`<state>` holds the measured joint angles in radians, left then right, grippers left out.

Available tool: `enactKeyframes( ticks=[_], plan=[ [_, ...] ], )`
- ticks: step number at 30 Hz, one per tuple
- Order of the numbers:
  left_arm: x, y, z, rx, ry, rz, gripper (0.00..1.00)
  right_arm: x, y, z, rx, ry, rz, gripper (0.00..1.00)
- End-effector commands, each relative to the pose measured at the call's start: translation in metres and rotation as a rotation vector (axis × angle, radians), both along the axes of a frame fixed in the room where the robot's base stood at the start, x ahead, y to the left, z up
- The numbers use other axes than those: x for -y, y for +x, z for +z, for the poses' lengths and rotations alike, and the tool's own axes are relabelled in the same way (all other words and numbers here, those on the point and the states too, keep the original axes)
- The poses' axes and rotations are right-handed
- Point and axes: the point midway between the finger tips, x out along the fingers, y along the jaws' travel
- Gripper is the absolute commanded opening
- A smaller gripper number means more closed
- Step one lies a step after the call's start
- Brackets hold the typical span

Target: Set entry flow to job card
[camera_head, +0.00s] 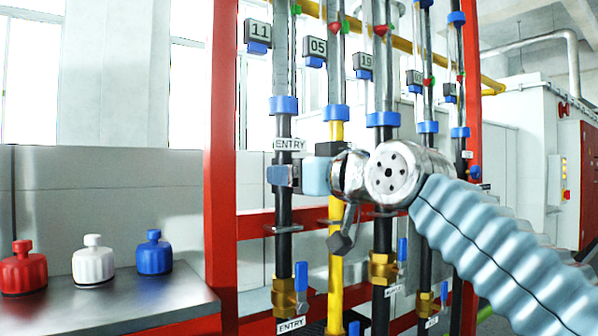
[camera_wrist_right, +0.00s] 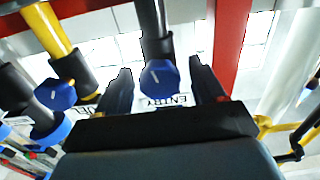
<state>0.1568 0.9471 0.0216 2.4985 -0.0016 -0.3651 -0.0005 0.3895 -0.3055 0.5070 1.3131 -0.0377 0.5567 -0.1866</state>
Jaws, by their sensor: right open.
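The entry column is a dark pipe (camera_head: 283,220) with a blue collar, an ENTRY label (camera_head: 291,145) and a clear tube above. A display reading 11 (camera_head: 258,32) hangs beside its top. My right gripper (camera_head: 290,176) is at this column, just below the label. In the right wrist view the open right gripper (camera_wrist_right: 163,82) has one dark finger on each side of the blue entry knob (camera_wrist_right: 160,78). I cannot tell whether the fingers touch it. The ENTRY label (camera_wrist_right: 168,100) shows upside down beside the knob. No job card is recognisable. My left gripper is not in view.
Other columns stand to the right, with displays including 05 (camera_head: 314,47). A blue-handled lower valve (camera_head: 301,276) sits under the entry column. A red frame post (camera_head: 221,170) stands left. Red (camera_head: 23,268), white (camera_head: 93,260) and blue (camera_head: 154,253) bottles stand on a bench.

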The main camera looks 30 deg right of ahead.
Motion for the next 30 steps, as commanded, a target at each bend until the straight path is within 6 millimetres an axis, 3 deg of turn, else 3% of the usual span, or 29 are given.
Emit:
enactKeyframes(
  ticks=[5, 16, 29, 30],
  plan=[
    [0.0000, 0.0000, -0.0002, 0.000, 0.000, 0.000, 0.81, 0.0000, -0.0001, -0.0001, 0.000, 0.000, 0.000, 0.69],
    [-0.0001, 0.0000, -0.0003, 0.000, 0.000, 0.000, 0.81, -0.0001, -0.0003, -0.0001, 0.000, 0.000, 0.000, 0.14],
    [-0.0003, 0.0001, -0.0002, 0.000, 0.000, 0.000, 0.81, -0.0002, -0.0005, -0.0001, 0.006, -0.073, 0.000, 0.14],
    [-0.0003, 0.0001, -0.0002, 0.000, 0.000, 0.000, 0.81, -0.0002, -0.0005, -0.0001, 0.006, -0.073, 0.000, 0.50]
  ],
)
